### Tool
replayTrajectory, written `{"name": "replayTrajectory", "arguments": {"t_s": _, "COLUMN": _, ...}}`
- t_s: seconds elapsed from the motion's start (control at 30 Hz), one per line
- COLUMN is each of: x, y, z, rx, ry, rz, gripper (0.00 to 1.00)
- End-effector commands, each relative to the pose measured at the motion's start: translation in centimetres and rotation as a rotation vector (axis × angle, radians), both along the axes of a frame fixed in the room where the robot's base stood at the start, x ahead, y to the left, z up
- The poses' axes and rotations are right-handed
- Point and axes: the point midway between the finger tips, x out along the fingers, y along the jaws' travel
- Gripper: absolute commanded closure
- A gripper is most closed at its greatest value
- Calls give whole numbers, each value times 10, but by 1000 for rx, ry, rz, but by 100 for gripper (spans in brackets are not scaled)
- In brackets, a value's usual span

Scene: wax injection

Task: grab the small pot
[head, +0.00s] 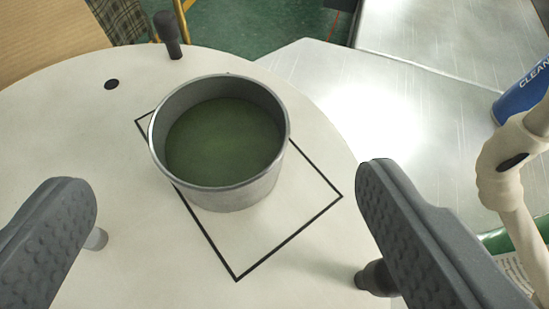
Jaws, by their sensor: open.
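The small pot (232,194) is a round grey metal pot with green wax or liquid inside. It stands upright on a white round table (95,150), partly over a black outlined square (289,243). My gripper (228,205) is open, with one dark textured finger at the lower left and one at the lower right. The pot lies between and beyond the fingertips in the picture, and neither finger touches it. No part of the pot is covered by the fingers.
A dark peg (168,36) stands at the table's back edge, and another dark knob (377,279) is by the right finger. A metal surface (440,110) lies to the right, with a blue can (525,93) and a beige jointed part (508,165). The table around the pot is mostly clear.

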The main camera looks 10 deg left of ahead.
Motion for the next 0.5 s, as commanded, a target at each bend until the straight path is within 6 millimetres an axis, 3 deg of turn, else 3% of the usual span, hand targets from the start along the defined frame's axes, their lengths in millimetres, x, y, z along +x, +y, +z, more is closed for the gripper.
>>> {"name": "replayTrajectory", "arguments": {"t_s": 0.5, "x": 36, "y": 20, "z": -26, "rx": -1, "ry": 2, "rz": 4, "gripper": 17}}
